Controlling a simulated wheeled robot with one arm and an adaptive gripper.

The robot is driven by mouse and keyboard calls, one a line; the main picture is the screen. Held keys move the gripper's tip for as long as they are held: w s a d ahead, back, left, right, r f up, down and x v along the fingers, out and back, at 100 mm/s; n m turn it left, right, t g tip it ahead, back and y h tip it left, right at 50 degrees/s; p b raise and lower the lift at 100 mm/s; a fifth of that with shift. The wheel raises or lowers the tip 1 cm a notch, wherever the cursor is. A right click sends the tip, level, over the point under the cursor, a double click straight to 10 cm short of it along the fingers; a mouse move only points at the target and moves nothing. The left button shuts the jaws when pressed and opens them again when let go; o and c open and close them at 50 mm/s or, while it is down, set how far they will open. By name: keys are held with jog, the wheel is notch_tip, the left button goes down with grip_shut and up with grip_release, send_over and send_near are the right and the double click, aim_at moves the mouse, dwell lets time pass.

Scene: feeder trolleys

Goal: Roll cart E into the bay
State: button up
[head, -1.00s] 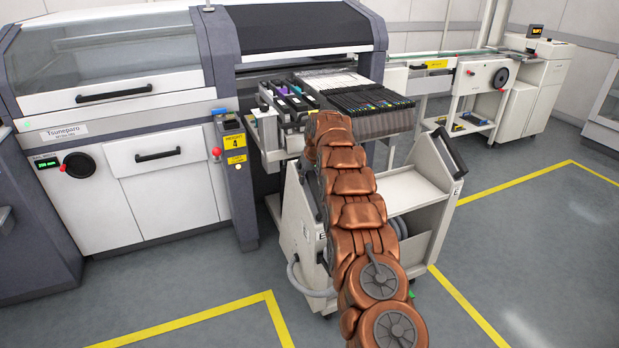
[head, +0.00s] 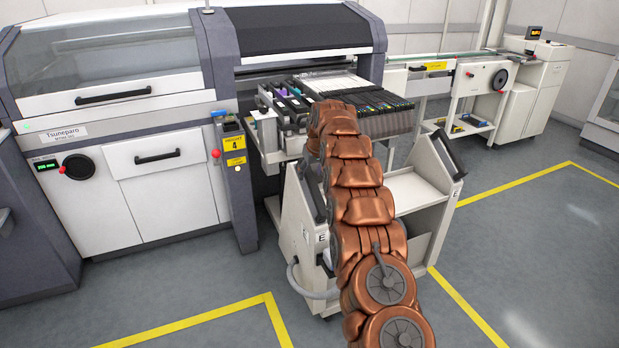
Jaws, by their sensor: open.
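Cart E (head: 425,190) is a pale grey feeder trolley with "E" labels and dark handles on both sides. It stands upright at the front of the machine's bay (head: 262,165), the opening right of the grey post. Its bank of dark feeders (head: 375,112) lies at the bay's mouth. My copper arm reaches over the cart's middle and hides part of it. My gripper is hidden beyond the arm's far end, so its contact with the cart cannot be seen.
A grey post (head: 236,185) with a yellow "4" sign (head: 234,143) borders the bay on the left. The white machine (head: 110,150) fills the left. A conveyor unit (head: 480,75) stands at back right. Yellow lines (head: 200,318) mark the floor, which is clear at front left and right.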

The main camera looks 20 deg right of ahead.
jog(key=v, duration=0.7)
jog(key=shift+s+r, duration=0.2)
jog(key=shift+r, duration=0.15)
